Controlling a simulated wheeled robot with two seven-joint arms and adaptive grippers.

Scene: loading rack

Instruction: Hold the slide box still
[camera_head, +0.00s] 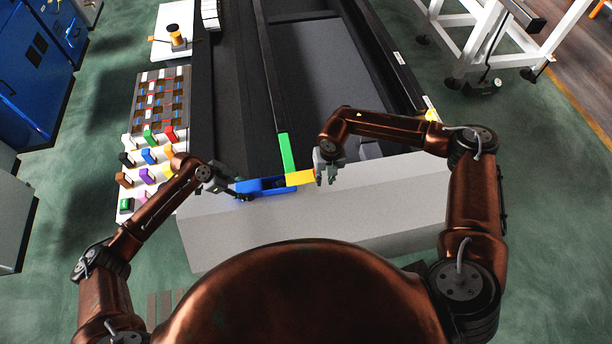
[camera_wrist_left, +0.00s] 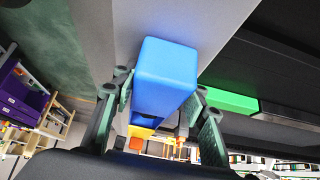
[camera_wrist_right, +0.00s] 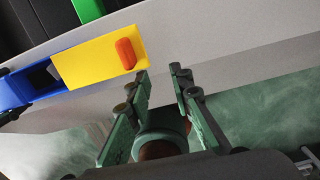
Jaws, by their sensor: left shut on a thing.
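The slide box is a blue box (camera_head: 258,190) with a yellow slide (camera_head: 300,178) at its right end, by the light grey ledge. My left gripper (camera_head: 238,190) is shut on the blue box's left end. In the left wrist view its fingers lie on both sides of the blue box (camera_wrist_left: 165,75). In the right wrist view the yellow slide (camera_wrist_right: 90,62) stands partly out of the blue box (camera_wrist_right: 25,90) and carries a red knob (camera_wrist_right: 126,54). My right gripper (camera_wrist_right: 160,78) is open and empty, just right of the knob and apart from it.
A green strip (camera_head: 287,152) on a dark rail runs back from the box. A white rack of coloured blocks (camera_head: 148,158) stands at the left, with a slotted tray (camera_head: 160,100) behind it. The grey ledge (camera_head: 380,195) is clear to the right.

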